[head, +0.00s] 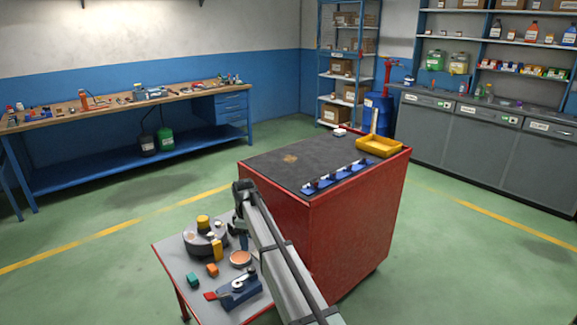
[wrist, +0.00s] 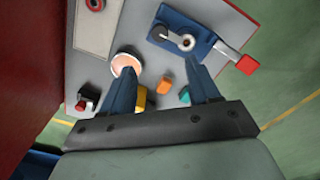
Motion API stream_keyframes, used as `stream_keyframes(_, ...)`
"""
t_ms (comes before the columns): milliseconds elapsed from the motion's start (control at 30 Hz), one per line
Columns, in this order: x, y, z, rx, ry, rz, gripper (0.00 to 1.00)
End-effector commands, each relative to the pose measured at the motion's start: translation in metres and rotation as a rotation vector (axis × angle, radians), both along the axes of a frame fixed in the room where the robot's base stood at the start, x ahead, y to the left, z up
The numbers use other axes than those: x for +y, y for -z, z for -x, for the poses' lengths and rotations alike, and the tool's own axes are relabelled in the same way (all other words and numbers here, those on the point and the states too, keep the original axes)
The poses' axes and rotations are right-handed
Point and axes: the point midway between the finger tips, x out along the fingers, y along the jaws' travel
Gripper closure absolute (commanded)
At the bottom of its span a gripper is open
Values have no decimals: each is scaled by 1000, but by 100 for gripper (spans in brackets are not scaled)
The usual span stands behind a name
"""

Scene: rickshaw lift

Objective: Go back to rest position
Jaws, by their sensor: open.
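My gripper (wrist: 162,72) is open, its two blue fingers apart, with nothing held between them. It points down over the small grey-topped table (wrist: 230,18). In the head view my gripper (head: 243,238) hangs above the table's right side, near the copper-coloured dish (head: 241,259). The wrist view shows the dish (wrist: 127,63) by the left fingertip and an orange block (wrist: 165,87) seen between the fingers. A teal block (wrist: 185,95) is partly behind the right finger. A yellow piece (wrist: 141,98) is partly hidden by the left finger.
A blue device with a red handle (head: 236,290) sits at the table's front. A dark round stand (head: 206,241) carries several pieces. The tall red cabinet (head: 350,225) stands close right, with a blue rack (head: 338,178) and yellow tray (head: 379,147) on top. Open floor lies left.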

Motion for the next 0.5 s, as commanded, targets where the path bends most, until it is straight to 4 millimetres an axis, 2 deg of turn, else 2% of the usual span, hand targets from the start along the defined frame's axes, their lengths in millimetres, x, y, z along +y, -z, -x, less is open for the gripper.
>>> stream_keyframes(200,5,0,-11,-51,274,-35,39)
stream_keyframes(300,5,-1,-10,-82,408,-64,39)
stream_keyframes(367,3,-1,-5,-99,483,-82,39)
stream_keyframes(500,-9,4,18,-131,648,-130,39)
